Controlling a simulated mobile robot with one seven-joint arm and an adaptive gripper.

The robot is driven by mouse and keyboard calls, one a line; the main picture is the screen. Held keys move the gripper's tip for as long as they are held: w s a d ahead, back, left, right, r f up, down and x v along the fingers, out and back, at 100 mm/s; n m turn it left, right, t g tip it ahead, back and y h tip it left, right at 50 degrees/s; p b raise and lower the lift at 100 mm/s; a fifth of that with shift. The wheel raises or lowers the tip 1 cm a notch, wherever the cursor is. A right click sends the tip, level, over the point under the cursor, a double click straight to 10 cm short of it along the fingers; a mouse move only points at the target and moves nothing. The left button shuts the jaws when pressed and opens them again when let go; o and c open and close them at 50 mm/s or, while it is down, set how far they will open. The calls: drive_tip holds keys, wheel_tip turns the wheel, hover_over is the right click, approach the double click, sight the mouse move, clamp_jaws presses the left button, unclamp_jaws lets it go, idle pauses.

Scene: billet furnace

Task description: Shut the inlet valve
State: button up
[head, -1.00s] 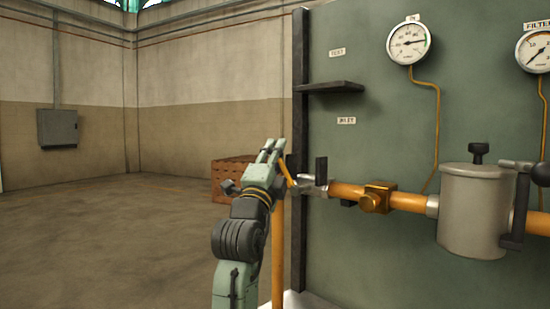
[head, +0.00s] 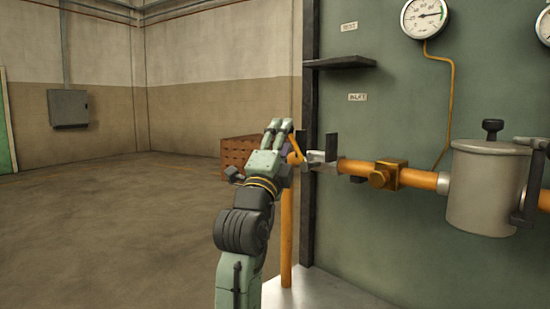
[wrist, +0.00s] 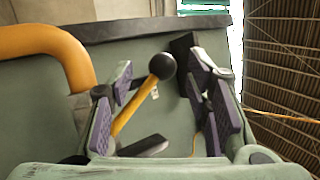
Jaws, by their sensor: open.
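The inlet valve (head: 322,156) sits on the left end of the orange horizontal pipe, below the INLET label (head: 357,97). Its yellow lever (head: 296,152) is partly hidden behind my gripper (head: 280,126) in the head view. In the wrist view the lever (wrist: 131,105) slants up to a black ball knob (wrist: 162,66). My gripper (wrist: 165,92) is open there, with purple-padded fingers on either side of the lever and knob. A gap shows between the knob and the right finger. I cannot tell whether the left finger touches the lever.
The green panel (head: 400,230) stands close on the right, edged by a dark post (head: 307,210). A small shelf (head: 340,62), a gauge (head: 424,18) and a grey filter pot (head: 487,190) are on it. A brown crate (head: 237,153) stands behind. The floor at left is clear.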

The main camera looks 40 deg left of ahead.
drive_tip(key=v, duration=0.8)
drive_tip(key=shift+s+d+f, duration=0.15)
drive_tip(key=shift+s, duration=0.05)
drive_tip(key=shift+c, duration=0.3)
